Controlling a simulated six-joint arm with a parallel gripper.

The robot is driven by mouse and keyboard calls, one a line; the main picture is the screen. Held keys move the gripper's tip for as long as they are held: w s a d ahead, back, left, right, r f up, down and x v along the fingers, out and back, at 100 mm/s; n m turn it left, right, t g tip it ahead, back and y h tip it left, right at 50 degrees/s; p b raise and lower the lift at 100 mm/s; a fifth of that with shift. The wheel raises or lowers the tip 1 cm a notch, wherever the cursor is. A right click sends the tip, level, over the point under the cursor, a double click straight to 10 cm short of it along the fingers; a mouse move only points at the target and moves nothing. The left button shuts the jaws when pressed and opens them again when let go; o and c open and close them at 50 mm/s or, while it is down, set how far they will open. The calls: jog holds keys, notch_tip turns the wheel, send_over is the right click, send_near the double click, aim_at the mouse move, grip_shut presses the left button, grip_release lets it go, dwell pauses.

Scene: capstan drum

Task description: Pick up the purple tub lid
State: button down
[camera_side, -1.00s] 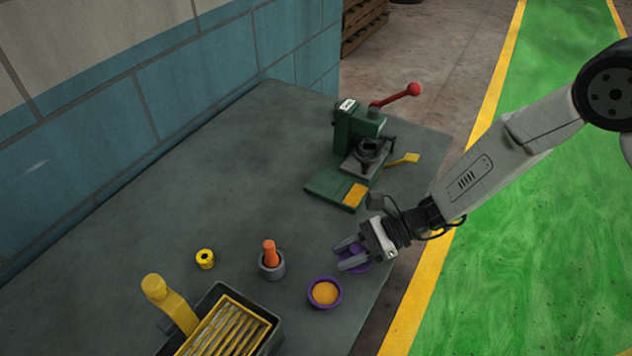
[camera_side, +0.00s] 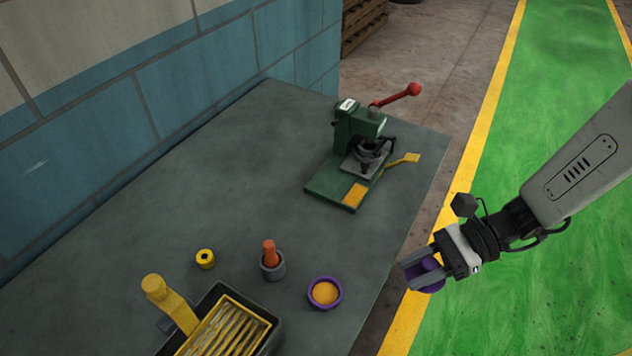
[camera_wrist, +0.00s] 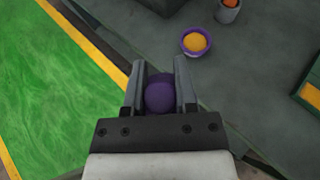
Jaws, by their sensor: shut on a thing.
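The purple tub lid (camera_side: 430,276) is between the fingers of my gripper (camera_side: 412,270), which is shut on it. The lid is held up, and in the side view it shows over the floor strip to the right of the table. In the wrist view the lid (camera_wrist: 160,95) appears as a round purple piece with a knob, partly hidden by the fingers and the gripper body. The purple tub (camera_side: 340,293) stands open on the table near its front right edge, with orange-yellow contents. It also shows in the wrist view (camera_wrist: 184,50).
A grey cup (camera_side: 272,268) with an orange-handled tool stands left of the tub. A yellow ring (camera_side: 205,259), a dark box with yellow slats (camera_side: 228,328) and a green press with a red lever (camera_side: 352,140) are on the table (camera_side: 230,170). The table's middle is clear.

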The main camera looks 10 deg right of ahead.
jog(key=shift+s+d+r, duration=0.25)
jog(key=shift+s+d, duration=0.1)
jog(key=shift+s, duration=0.15)
jog(key=shift+a, duration=0.1)
dwell(0.3)
